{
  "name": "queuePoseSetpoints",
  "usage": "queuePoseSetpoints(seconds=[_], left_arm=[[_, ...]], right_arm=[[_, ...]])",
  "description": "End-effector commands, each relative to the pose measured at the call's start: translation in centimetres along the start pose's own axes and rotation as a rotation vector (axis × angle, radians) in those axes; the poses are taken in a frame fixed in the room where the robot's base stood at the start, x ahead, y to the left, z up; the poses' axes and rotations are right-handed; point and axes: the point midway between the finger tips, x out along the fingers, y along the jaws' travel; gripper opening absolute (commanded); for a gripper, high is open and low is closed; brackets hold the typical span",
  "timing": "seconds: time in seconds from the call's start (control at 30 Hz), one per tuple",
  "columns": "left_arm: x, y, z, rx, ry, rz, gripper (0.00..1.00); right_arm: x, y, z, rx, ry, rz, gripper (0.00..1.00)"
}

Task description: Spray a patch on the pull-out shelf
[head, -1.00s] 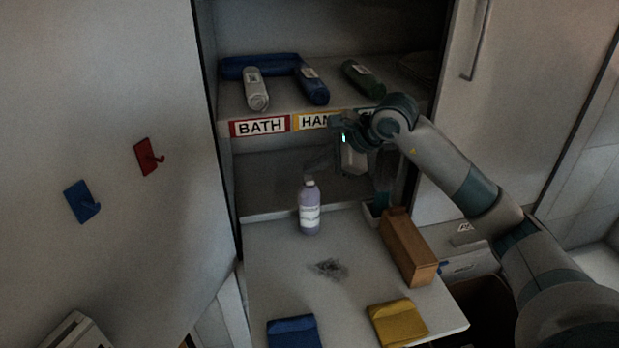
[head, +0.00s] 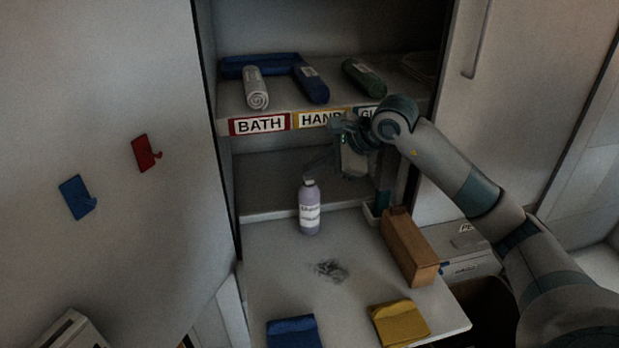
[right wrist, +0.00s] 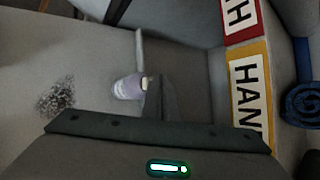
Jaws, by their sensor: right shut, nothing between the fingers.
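A lavender bottle with a white label (head: 309,212) stands upright on the pull-out shelf (head: 270,270), near its back edge. A dark smudged patch (head: 328,270) lies on the shelf in front of the bottle. My right gripper (head: 318,164) is shut and empty, behind and above the bottle, just below the labelled upper shelf. In the right wrist view the bottle (right wrist: 128,88) shows beside the shut fingers (right wrist: 160,92), and the patch (right wrist: 57,97) lies farther left. I cannot tell whether the fingertips touch the bottle. My left gripper is not in view.
A wooden block (head: 408,246) stands on the shelf's right side. A blue cloth (head: 293,332) and a yellow cloth (head: 398,323) lie at the front. Rolled towels (head: 312,84) rest on the upper shelf, above the BATH label (head: 259,125). The shelf's left side is clear.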

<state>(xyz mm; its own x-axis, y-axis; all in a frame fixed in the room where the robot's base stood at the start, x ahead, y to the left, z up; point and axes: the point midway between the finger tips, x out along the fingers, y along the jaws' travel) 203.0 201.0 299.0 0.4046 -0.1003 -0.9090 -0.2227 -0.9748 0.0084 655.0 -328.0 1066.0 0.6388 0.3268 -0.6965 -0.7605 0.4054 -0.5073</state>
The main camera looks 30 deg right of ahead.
Motion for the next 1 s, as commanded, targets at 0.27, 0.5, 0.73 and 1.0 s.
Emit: queuePoseSetpoints(seconds=[0.27,0.5,0.73,1.0], left_arm=[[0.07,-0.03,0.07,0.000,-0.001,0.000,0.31],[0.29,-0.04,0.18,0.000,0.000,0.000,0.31],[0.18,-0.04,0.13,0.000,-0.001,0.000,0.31],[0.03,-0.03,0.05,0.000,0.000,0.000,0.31]], right_arm=[[0.05,0.04,-0.06,0.000,0.001,0.000,0.00],[0.20,0.15,-0.17,0.000,0.001,0.000,0.00],[0.01,0.00,-0.05,0.000,0.001,0.000,0.00],[-0.61,-0.48,0.39,0.000,0.001,-0.001,0.00]])
